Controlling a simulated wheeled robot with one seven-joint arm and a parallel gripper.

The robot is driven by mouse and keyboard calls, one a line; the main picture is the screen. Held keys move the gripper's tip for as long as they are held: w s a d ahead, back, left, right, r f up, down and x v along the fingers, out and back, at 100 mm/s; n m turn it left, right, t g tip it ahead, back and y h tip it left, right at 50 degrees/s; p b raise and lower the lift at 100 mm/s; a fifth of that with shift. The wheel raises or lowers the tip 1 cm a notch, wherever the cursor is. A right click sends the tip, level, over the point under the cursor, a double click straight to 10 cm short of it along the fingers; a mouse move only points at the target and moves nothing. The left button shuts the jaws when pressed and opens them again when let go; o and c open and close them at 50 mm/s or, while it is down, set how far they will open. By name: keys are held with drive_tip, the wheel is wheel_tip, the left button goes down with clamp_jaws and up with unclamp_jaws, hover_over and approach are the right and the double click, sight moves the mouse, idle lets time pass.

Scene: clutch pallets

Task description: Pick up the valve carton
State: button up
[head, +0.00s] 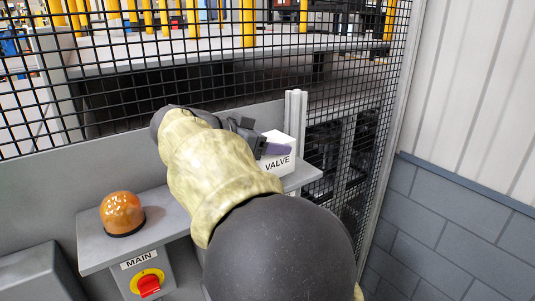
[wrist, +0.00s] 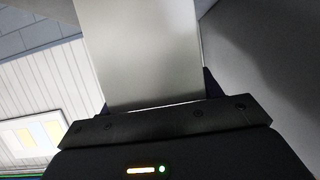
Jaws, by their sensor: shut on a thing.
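The valve carton (head: 278,162) is a small white box with VALVE printed on its front. In the head view it is at the right end of a grey shelf (head: 305,176), beside a light upright post. My gripper (head: 262,146) reaches it from the left and is shut on it; my arm hides much of the jaws. In the wrist view a pale flat face, likely the carton (wrist: 145,50), fills the space between the dark finger parts of my gripper (wrist: 155,92). I cannot tell whether the carton touches the shelf.
An orange beacon (head: 122,212) stands on the left of the shelf. A MAIN box with a red switch (head: 149,285) is below it. Black mesh fencing (head: 110,85) rises behind the shelf, and a metal post (head: 295,125) stands close to the carton. A grey block wall (head: 450,230) is at right.

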drive_tip(key=shift+r, duration=0.15)
wheel_tip(320, 180, up, 10)
drive_tip(key=shift+f+b, duration=0.1)
drive_tip(key=shift+b, duration=0.75)
idle(0.3)
